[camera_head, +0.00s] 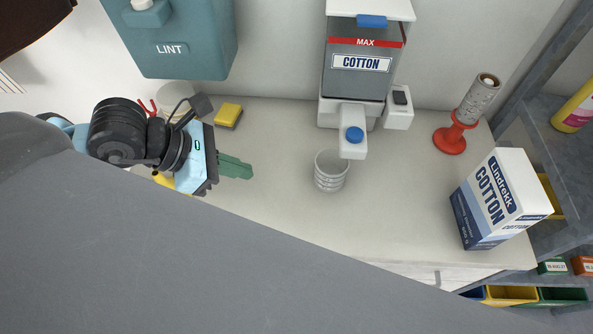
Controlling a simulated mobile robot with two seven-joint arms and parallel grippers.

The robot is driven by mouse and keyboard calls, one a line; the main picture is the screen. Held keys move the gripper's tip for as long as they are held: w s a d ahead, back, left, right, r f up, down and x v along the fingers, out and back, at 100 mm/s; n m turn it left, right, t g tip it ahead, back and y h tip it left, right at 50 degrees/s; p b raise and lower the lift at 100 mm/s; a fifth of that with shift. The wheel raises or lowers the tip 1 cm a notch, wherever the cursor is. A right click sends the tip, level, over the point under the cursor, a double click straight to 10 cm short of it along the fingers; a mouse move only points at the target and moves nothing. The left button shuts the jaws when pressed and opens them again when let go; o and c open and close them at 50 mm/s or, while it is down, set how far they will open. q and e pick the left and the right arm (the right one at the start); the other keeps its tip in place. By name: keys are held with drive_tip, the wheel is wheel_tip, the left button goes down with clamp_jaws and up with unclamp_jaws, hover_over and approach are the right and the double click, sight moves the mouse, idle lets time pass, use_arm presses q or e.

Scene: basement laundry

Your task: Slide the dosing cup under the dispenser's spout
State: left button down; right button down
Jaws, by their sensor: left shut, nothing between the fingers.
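The dosing cup (331,172) is a translucent ribbed cup standing upright on the counter. It sits just in front and a little left of the dispenser's spout (353,146), a white arm with a blue button. The dispenser (360,75) has a dark window, a red MAX band and a COTTON label, and stands against the back wall. My left gripper (249,171) comes in from the left with its green fingers shut and empty. Its tips point right towards the cup, with a clear gap of counter between. My right gripper is not in view.
A yellow sponge (228,115) lies behind my left gripper. A teal LINT bin (172,40) hangs at the back left. A red-based lint roller (467,115) and a Lindrekk COTTON box (497,200) stand to the right. The counter (395,205) between cup and box is bare.

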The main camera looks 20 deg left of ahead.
use_arm(q)
drive_tip(key=shift+d, duration=0.15)
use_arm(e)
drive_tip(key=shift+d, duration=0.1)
use_arm(q)
approach(314, 181)
wheel_tip(314, 181, down, 4)
drive_tip(key=shift+s+r, duration=0.1)
drive_tip(key=shift+w+d+p, duration=0.5)
drive_tip(key=shift+w+d, duration=0.4)
drive_tip(key=shift+d, duration=0.3)
drive_tip(key=shift+w+d, duration=0.3)
drive_tip(key=shift+d, duration=0.1)
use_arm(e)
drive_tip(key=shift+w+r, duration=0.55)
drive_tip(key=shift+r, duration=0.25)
use_arm(q)
drive_tip(key=shift+f, duration=0.2)
